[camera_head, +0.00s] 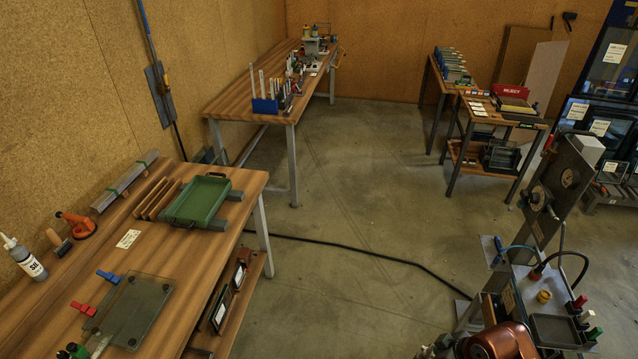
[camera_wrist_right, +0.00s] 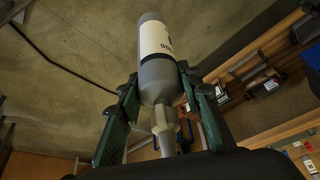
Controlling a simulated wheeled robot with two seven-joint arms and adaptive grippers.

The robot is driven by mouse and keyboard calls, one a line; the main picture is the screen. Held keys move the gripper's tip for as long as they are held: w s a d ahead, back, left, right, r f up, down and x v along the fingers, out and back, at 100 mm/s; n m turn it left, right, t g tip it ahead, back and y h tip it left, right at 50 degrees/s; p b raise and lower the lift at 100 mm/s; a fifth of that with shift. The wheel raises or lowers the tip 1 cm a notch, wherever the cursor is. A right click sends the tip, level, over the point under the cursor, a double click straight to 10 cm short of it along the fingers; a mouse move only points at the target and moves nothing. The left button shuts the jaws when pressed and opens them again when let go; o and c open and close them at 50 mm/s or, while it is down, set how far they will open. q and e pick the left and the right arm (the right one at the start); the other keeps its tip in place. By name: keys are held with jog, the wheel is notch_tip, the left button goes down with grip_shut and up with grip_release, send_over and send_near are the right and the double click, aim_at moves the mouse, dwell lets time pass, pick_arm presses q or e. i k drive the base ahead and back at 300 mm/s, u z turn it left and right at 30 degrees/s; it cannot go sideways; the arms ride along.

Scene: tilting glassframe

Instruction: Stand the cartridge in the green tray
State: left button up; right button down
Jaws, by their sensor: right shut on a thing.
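The green tray (camera_head: 166,207) lies on the wooden workbench at the left in the head view, a shallow rectangular tray with a raised rim. It looks empty. The cartridge (camera_wrist_right: 157,78) is a grey cylinder with a white label and a tapered nozzle, seen in the right wrist view. My right gripper (camera_wrist_right: 158,88) is shut on it, with green fingers on both sides of its body near the nozzle end. The nozzle points back toward the palm. I cannot make out the right gripper or the cartridge in the head view. My left gripper is not in view.
On the same bench are wooden strips (camera_head: 157,197) beside the tray, an orange tool (camera_head: 77,225), a white bottle (camera_head: 25,258) and a glass plate (camera_head: 134,309) with clamps. A black cable (camera_head: 350,246) crosses the floor. A machine stand (camera_head: 560,190) is at right.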

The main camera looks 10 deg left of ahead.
aim_at(194, 213)
jog(key=i, duration=2.1)
jog(key=u, duration=2.2)
